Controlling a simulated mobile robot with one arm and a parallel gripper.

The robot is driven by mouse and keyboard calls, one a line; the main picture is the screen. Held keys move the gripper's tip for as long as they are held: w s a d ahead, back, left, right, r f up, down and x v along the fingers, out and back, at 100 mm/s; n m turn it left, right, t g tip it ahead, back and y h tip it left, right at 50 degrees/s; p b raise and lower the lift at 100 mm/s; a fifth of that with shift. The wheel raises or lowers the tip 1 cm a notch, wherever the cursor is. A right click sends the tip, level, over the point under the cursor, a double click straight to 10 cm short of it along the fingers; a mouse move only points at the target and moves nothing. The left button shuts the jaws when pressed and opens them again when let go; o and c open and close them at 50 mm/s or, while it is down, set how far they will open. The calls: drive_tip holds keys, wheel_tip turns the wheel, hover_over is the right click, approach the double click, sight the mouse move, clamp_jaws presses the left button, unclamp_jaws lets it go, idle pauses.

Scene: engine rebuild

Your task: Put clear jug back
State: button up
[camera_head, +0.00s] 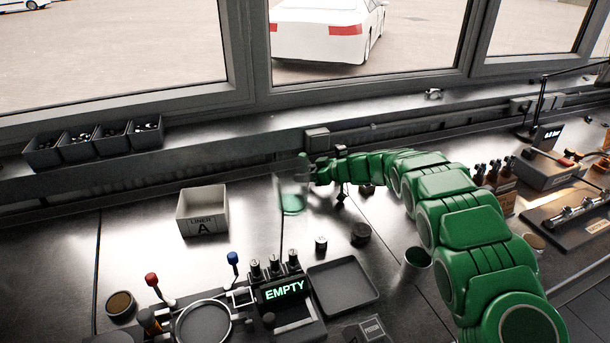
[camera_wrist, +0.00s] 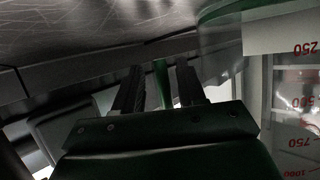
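The clear jug (camera_head: 293,197) stands upright on or just over the metal bench, left of my gripper, with a green tint at its base. I cannot tell whether it touches the bench. In the wrist view its wall with red graduation marks (camera_wrist: 298,103) fills the right side, upside down in the picture. My gripper (camera_wrist: 162,85) has its two dark fingers apart, with a narrow green strip (camera_wrist: 162,80), perhaps the jug's handle, between them. A small gap seems to show on each side of the strip. In the head view my gripper (camera_head: 312,172) is beside the jug, its fingers hardly visible.
A bin marked LINER A (camera_head: 203,211) stands left of the jug. A panel reading EMPTY (camera_head: 285,291) and a dark tray (camera_head: 342,281) are in front. A metal cup (camera_head: 415,265) stands near my arm. Small dark bins (camera_head: 95,141) sit on the back ledge.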

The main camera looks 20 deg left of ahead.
drive_tip(key=shift+r, duration=0.15)
drive_tip(key=v, duration=1.2)
